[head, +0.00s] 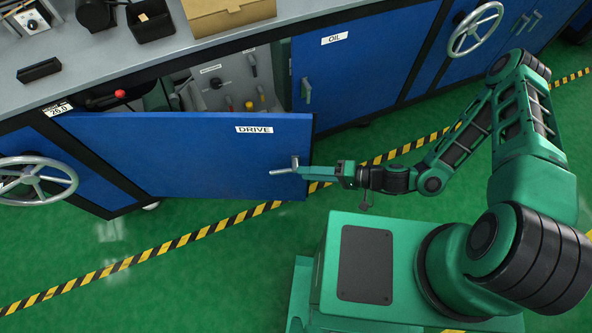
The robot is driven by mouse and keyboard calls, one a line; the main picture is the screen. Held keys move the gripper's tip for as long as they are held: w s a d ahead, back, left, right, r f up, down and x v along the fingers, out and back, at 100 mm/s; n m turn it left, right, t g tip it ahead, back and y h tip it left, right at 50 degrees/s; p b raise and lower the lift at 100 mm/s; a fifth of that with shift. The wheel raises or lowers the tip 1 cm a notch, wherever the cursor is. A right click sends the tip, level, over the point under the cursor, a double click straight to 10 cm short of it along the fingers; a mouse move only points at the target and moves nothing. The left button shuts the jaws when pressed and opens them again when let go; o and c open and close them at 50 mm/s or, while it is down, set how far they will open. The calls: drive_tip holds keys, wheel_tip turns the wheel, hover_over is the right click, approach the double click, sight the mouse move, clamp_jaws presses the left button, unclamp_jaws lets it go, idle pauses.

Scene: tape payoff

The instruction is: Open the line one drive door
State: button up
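The blue door marked DRIVE (200,160) stands swung out from the bench front, with its left side at the cabinet and its right edge out over the floor. Behind it the compartment shows a grey panel (228,85) with knobs and levers. The door's metal handle (294,162) sits near its right edge. My gripper (302,170) is at this handle, reaching in from the right. Its fingers overlap the handle in the head view, and I cannot tell whether they are closed on it or only touch it.
The closed OIL door (350,65) is right of the opening. Handwheels stand out at the left (35,180) and upper right (474,28). A cardboard box (228,15) and a black tray (150,22) sit on the bench top. Green floor with a striped line (200,233) is clear before the door.

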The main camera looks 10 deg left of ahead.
drive_tip(key=shift+v, duration=1.35)
